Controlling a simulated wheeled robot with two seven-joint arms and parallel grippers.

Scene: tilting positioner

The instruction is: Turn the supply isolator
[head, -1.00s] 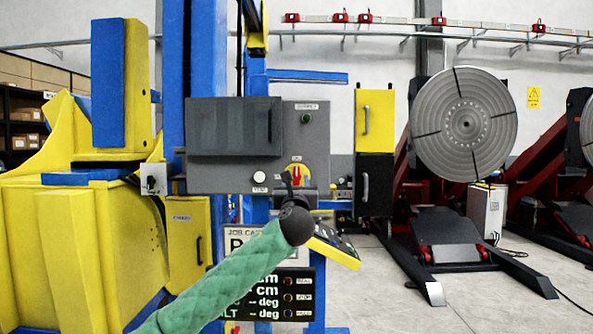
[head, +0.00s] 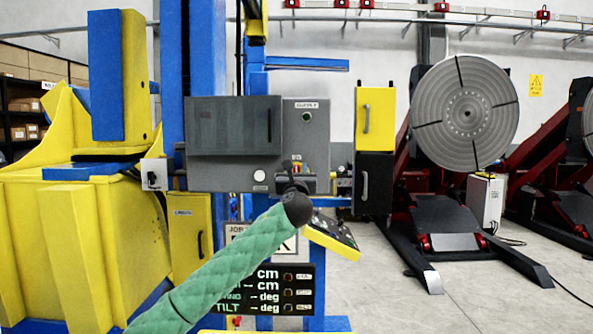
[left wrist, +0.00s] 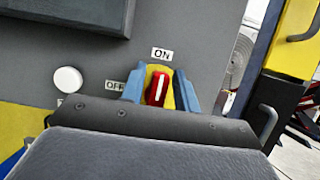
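The supply isolator is a red handle (left wrist: 158,88) with a white stripe on a yellow plate, on the front of a grey cabinet. In the left wrist view its stripe points toward the ON label (left wrist: 162,54); the OFF label (left wrist: 115,86) is to its left. My left gripper (left wrist: 160,92) has its blue fingers on either side of the handle, with yellow plate showing between handle and fingers. It looks open, not clamped. In the head view my left gripper (head: 293,184) is in front of the isolator and hides most of it. My right gripper is not in view.
The grey cabinet (head: 310,135) has a protruding dark door (head: 232,128) at upper left and a white round button (head: 259,176) left of the isolator. A tilted yellow-edged control panel (head: 332,238) is below right.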

